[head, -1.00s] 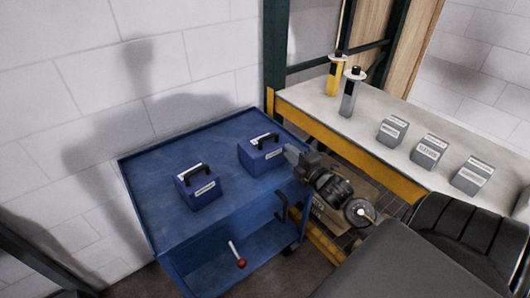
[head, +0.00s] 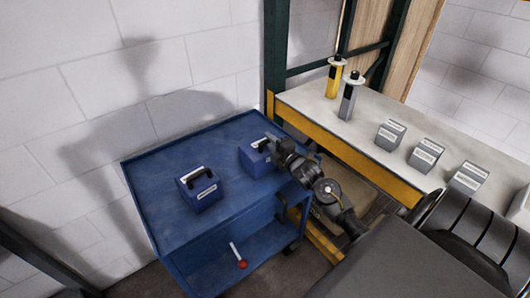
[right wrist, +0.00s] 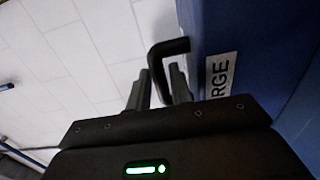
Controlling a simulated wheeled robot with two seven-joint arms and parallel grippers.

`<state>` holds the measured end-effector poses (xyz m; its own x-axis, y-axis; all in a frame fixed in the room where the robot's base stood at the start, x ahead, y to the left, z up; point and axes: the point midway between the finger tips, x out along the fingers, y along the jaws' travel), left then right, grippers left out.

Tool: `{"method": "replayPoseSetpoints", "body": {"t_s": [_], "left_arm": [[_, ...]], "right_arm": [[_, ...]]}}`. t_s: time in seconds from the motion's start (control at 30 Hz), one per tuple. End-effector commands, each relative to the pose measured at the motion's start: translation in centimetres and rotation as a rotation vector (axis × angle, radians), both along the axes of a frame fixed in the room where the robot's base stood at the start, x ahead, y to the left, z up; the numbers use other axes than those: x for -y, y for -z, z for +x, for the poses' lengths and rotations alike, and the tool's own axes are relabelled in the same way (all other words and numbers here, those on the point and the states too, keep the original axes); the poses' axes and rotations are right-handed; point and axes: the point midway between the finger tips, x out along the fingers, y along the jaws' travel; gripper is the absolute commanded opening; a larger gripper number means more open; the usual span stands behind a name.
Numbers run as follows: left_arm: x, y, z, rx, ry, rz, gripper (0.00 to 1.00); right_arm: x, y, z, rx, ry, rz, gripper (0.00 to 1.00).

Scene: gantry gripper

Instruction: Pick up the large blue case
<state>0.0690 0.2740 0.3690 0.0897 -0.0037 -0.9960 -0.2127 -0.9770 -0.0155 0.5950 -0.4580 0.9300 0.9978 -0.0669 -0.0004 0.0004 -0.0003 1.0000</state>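The large blue case (head: 254,162) stands on the top of the blue cart, at its right side. In the right wrist view its blue side (right wrist: 222,25) carries a white label ending in "RGE", with the black handle (right wrist: 168,48) sticking out. My right gripper (head: 276,146) is at this case and covers part of its top. In the right wrist view my right gripper (right wrist: 158,80) has its fingers apart, with the handle bar between them; small gaps seem to show beside the bar. A second blue case (head: 199,192) with a black handle stands to the left. My left gripper is out of view.
A white-topped bench (head: 310,95) to the right holds several grey boxes, plus yellow and grey cylinders (head: 350,95). A white wall is behind.

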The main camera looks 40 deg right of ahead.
Motion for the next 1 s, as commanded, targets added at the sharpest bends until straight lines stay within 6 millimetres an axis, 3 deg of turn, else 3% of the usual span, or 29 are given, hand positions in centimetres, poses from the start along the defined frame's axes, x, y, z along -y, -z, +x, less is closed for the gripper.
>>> {"method": "replayPoseSetpoints", "body": {"t_s": [0.33,0.5,1.0], "left_arm": [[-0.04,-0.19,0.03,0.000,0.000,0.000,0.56],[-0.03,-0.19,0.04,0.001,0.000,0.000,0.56],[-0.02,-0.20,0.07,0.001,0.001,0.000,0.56]], "right_arm": [[0.05,0.09,1.02,0.000,-0.001,-0.001,0.21],[0.06,0.09,1.01,-0.001,-0.001,-0.001,0.00],[0.07,0.12,0.99,-0.001,-0.001,-0.002,0.00]]}}
